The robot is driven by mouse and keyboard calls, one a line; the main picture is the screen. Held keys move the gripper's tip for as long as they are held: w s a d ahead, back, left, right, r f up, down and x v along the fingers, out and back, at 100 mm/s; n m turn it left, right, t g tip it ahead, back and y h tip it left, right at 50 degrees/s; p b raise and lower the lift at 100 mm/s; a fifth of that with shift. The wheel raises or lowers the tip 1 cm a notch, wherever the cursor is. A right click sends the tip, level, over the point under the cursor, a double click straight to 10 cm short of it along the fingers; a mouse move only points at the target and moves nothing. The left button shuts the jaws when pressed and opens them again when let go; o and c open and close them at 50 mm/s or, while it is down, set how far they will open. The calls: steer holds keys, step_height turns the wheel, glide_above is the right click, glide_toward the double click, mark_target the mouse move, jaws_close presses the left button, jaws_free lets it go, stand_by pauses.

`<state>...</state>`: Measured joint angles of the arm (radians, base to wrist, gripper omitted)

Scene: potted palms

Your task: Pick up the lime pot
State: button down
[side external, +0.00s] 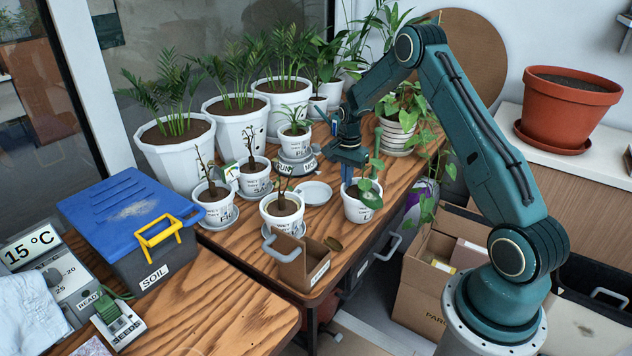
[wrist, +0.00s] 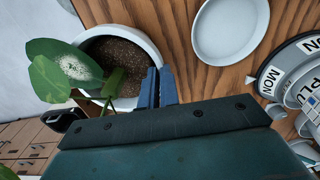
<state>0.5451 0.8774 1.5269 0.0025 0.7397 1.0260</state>
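A white pot (side external: 358,210) with dark soil, a broad-leafed plant and a green stake stands near the table's right edge; its label is too small to read, so I cannot confirm it is the lime pot. My gripper (side external: 348,160) is low over this pot, fingers pointing down. In the wrist view the pot's white rim (wrist: 146,42) runs up to the two blue fingers (wrist: 158,86), which sit close together on either side of the pot wall. Whether they press on it is unclear. The pot appears upright, with its lower part hidden in the wrist view.
An empty white saucer (side external: 313,193) lies left of the pot. Small labelled pots (side external: 282,212) stand further left, and a brown caddy (side external: 300,268) is in front.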

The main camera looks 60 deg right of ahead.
step_height(320, 180, up, 20)
stand_by(0.7)
stand_by(0.5)
